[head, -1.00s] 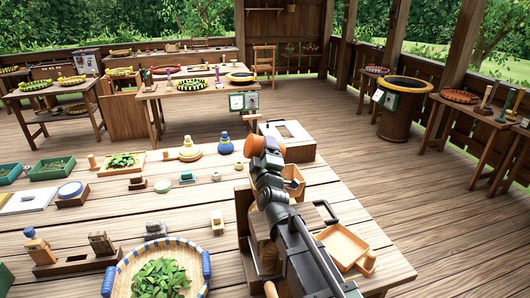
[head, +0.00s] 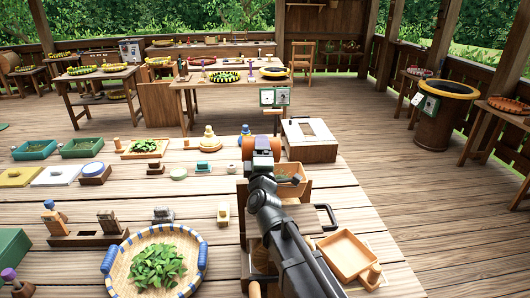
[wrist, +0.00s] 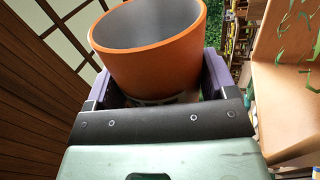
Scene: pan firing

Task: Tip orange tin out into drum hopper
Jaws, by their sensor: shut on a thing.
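My gripper (head: 262,146) is shut on the orange tin (wrist: 150,50), whose round mouth and grey inner wall show in the wrist view. The part of the inside that shows is bare; its bottom is hidden. In the head view the tin (head: 248,148) is mostly hidden by my wrist, and its tilt is hard to tell. An open wooden box with green leaves (head: 292,176), seemingly the drum hopper, is just beyond and right of my arm. Its wooden side (wrist: 290,95) seems to show at right in the wrist view, with green leaf pieces (wrist: 284,22) near it.
A crank handle (head: 326,215) and a wooden tray (head: 345,252) stand right of my arm. A woven basket of leaves (head: 158,266) lies at front left. A white-topped wooden box (head: 309,139) stands behind. Bare tabletop shows between the small items on the left.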

